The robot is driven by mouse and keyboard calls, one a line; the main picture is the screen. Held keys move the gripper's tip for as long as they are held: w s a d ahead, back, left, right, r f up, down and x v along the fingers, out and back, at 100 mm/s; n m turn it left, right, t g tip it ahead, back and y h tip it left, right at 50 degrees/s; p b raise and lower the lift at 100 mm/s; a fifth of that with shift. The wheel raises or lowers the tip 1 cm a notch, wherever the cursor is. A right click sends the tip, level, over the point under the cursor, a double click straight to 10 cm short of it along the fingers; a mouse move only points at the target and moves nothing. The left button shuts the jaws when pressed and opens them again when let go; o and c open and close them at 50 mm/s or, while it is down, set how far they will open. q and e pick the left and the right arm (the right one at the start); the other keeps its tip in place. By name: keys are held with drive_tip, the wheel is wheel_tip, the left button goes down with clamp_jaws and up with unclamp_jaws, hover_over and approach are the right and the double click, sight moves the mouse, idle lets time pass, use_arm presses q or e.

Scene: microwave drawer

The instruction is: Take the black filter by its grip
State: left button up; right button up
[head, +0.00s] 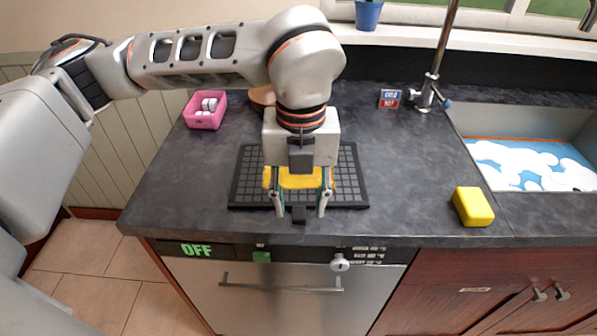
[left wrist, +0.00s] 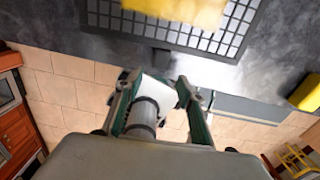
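The black filter (head: 241,190) is a flat gridded panel lying on the dark counter. Its small dark grip (head: 299,215) sticks out at the middle of its front edge. The filter (left wrist: 232,40) and grip (left wrist: 162,58) also show in the left wrist view. My left gripper (head: 301,208) points down over the front of the filter, open, with a fingertip on either side of the grip. Contact with the grip does not show. In the left wrist view the open fingers of the gripper (left wrist: 157,82) are below the grip. My right gripper is out of view.
A yellow piece (head: 300,179) lies at the filter behind my fingers, partly hidden. A yellow sponge (head: 473,206) lies right, before the sink (head: 530,165). A pink bin (head: 205,117) stands back left. The dishwasher (head: 285,300) with its OFF display is below the counter edge.

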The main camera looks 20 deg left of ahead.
sight(299, 218)
use_arm(q)
drive_tip(key=f, duration=0.4)
drive_tip(key=shift+w+a, duration=0.2)
drive_tip(key=shift+w, duration=0.1)
clamp_jaws()
drive_tip(key=shift+r, duration=0.15)
